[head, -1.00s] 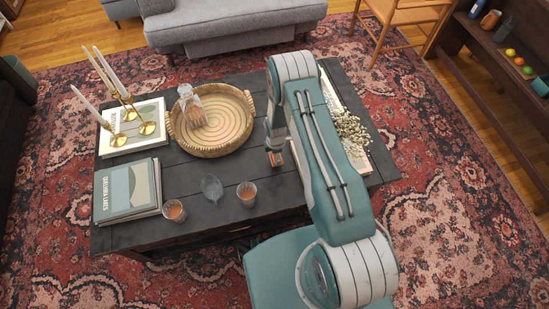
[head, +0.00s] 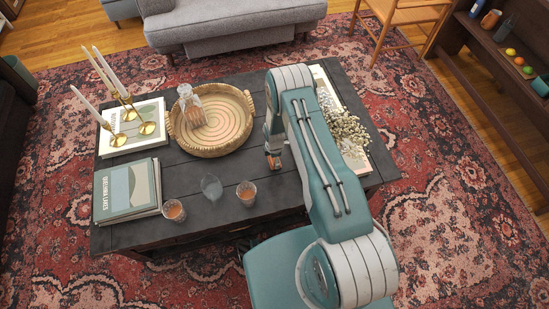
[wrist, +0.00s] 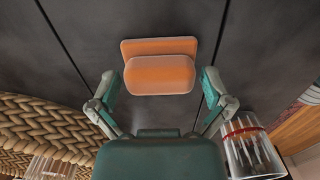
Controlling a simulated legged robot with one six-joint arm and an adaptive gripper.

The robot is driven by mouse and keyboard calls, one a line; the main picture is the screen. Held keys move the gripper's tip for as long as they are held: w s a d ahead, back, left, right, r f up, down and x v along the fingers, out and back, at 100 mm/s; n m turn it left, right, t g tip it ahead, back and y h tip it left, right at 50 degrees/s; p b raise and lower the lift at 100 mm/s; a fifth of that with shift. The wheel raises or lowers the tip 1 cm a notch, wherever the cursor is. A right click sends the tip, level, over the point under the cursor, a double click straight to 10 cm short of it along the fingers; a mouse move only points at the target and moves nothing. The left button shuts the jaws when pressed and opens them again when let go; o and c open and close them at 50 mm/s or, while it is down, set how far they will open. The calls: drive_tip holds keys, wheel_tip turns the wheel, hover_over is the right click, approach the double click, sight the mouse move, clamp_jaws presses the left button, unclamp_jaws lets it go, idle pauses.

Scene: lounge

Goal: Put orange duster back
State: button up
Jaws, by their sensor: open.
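The orange duster (wrist: 160,73) lies on the dark tabletop in the wrist view, a rounded block on a flat, wider base. My gripper (wrist: 160,84) is open, with one finger on each side of the duster and visible gaps between. Nothing is held. In the head view my gripper (head: 273,150) is low over the dark table, right of the round woven tray (head: 246,133). A small orange patch (head: 273,161) shows at its tip there, but the arm hides most of that spot.
A glass (wrist: 252,150) stands close to the right finger in the wrist view; the woven tray (wrist: 45,125) is near on the left. Two amber drinks (head: 173,211) (head: 246,193), a clear glass (head: 211,187), books (head: 127,190), candlesticks (head: 148,128) and flowers (head: 345,128) stand on the table.

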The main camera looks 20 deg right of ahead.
wheel_tip(320, 180, up, 12)
idle(0.6)
idle(0.5)
